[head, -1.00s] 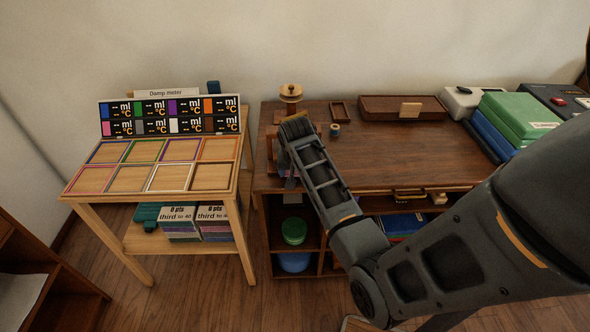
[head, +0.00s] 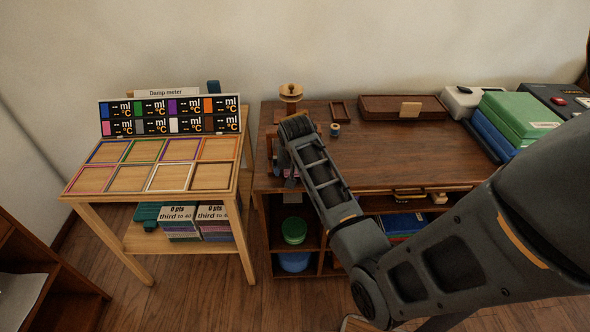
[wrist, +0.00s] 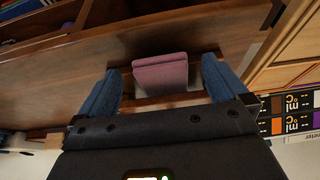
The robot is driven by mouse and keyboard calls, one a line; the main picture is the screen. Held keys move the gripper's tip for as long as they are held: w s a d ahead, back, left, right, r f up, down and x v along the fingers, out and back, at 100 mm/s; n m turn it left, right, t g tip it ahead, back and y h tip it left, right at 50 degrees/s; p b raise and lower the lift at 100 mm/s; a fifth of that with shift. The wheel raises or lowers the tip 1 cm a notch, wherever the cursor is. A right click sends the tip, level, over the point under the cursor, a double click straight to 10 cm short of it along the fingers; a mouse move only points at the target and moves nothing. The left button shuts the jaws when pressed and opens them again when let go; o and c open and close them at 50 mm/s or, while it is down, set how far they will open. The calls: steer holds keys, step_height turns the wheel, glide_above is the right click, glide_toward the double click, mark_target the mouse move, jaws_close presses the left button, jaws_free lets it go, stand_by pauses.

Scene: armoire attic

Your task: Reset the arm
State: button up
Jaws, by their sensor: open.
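My gripper (wrist: 158,92) shows in the wrist view with its two blue fingers spread apart. A folded pink-mauve cloth-like thing (wrist: 161,74) lies between the fingers, with a gap on each side of it. In the head view my arm reaches out to the left end of the dark wooden desk (head: 400,150). There my gripper (head: 290,172) is mostly hidden behind my own arm, beside the desk's left edge.
A light wooden table (head: 238,190) with coloured frames and a damp meter panel (head: 170,115) stands left. On the desk are a wooden stand (head: 291,92), a small roll (head: 335,129), a wooden box (head: 385,106) and green boxes (head: 515,115). A low shelf (head: 50,275) is at lower left.

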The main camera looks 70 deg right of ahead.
steer(key=v, duration=0.7)
steer(key=s+a+f+n+t, duration=0.2)
steer(key=s+a+n+t, duration=0.15)
steer(key=a, duration=0.75)
steer(key=s+a+f+n+t, duration=0.25)
steer(key=s+a+n, duration=0.2)
steer(key=a, duration=0.65)
steer(key=s+a+r+n+t+y, duration=0.2)
steer(key=s+a+r, duration=0.4)
steer(key=r, duration=0.3)
steer(key=s+a+r+n+t+y, duration=0.2)
steer(key=s+a+r+n+t, duration=0.1)
steer(key=s+a+r+t, duration=0.2)
steer(key=s+a+r, duration=0.2)
steer(key=a+r, duration=0.1)
steer(key=r, duration=0.1)
steer(key=shift+a+r+n, duration=0.25)
steer(key=shift+a+n, duration=0.05)
steer(key=shift+a, duration=0.1)
